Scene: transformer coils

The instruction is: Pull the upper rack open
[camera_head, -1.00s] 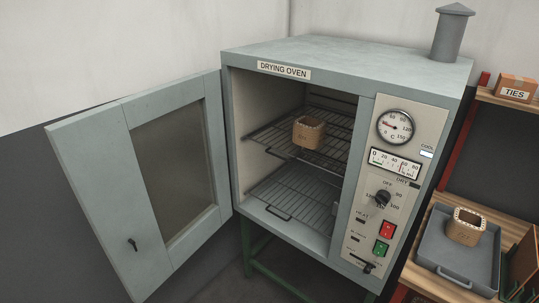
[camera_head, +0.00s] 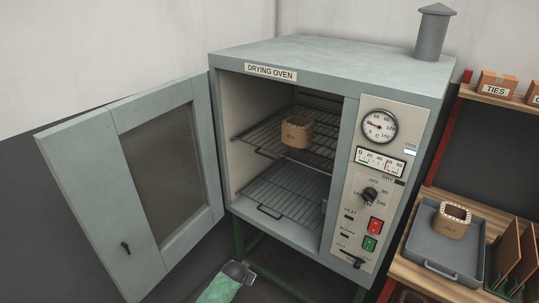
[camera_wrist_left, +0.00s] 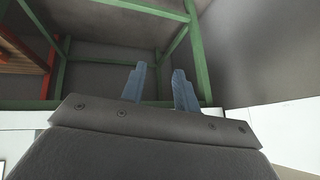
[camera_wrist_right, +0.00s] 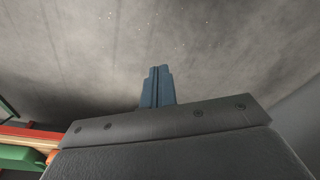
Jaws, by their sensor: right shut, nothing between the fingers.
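The upper rack (camera_head: 258,134) is a wire shelf inside the open drying oven (camera_head: 335,55), with a small loop handle (camera_head: 268,154) at its front edge. It sits inside the oven and carries a tan coil (camera_head: 297,132). My left gripper (camera_wrist_left: 159,84) is open and empty in the left wrist view, with green stand legs behind its fingers. My right gripper (camera_wrist_right: 158,72) is shut and empty in the right wrist view, facing a plain grey surface. Neither gripper's fingers show in the head view, and neither is seen touching the rack.
The oven door (camera_head: 135,180) stands wide open at the left. A lower rack (camera_head: 285,190) with its own handle is empty. A grey tray (camera_head: 425,250) with another coil (camera_head: 453,221) stands on a bench at right. Part of a green and dark arm, seemingly mine, shows at the bottom edge.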

